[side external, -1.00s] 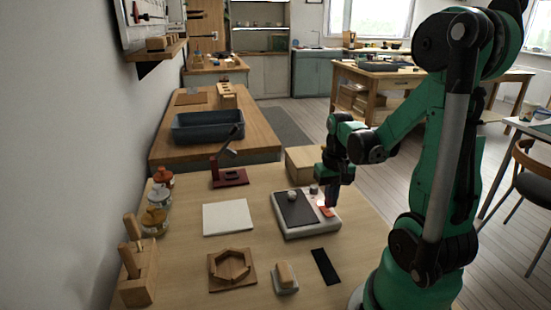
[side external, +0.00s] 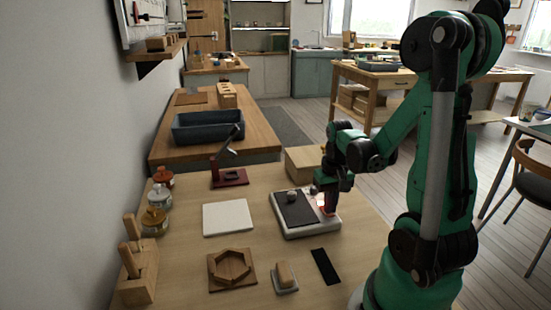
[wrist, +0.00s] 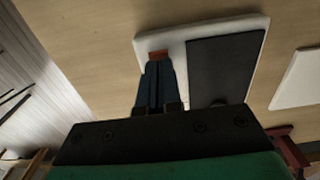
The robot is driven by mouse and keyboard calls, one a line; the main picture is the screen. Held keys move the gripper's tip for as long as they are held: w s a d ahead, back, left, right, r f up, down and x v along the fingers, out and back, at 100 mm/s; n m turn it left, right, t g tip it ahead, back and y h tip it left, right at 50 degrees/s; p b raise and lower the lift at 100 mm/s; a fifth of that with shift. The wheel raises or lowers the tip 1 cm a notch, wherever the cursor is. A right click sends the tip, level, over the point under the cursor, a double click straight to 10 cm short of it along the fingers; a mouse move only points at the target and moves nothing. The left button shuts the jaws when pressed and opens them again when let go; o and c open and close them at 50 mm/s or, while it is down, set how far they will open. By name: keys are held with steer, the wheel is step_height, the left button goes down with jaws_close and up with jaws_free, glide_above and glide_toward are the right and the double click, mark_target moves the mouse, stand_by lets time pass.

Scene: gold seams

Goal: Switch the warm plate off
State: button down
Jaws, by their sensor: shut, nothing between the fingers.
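The warm plate (side external: 279,229) is a white slab with a dark heating pad (side external: 297,211) and a small round grey object (side external: 292,196) on the pad. A red glow shows at its right end, beside the switch. In the wrist view the warm plate (wrist: 176,37) shows its dark pad (wrist: 222,68) and a reddish switch (wrist: 158,55). My gripper (side external: 328,208) points down over the switch end, fingers shut and empty. In the wrist view the fingertips (wrist: 157,64) are at the switch and partly cover it. I cannot tell whether they touch it.
A wooden box (side external: 303,163) stands behind the plate. A white square tile (side external: 228,218) lies to its left, with a dark red stand (side external: 230,178) behind. A black strip (side external: 325,266), a wooden block on a dish (side external: 285,277) and a hexagonal wooden frame (side external: 232,268) lie in front.

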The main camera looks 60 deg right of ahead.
steer(key=shift+f, duration=0.35)
steer(key=shift+r, duration=3.5)
steer(key=w+a+r+n+t, duration=0.2)
steer(key=w+a+n+t, duration=0.1)
steer(key=a, duration=0.6)
steer(key=w+a+r+n+t, duration=0.1)
steer(key=w+a+n+t, duration=0.3)
steer(key=a, duration=0.5)
steer(key=shift+w+a+r+n, duration=0.25)
steer(key=shift+w+r+n, duration=0.25)
steer(key=shift+n, duration=0.5)
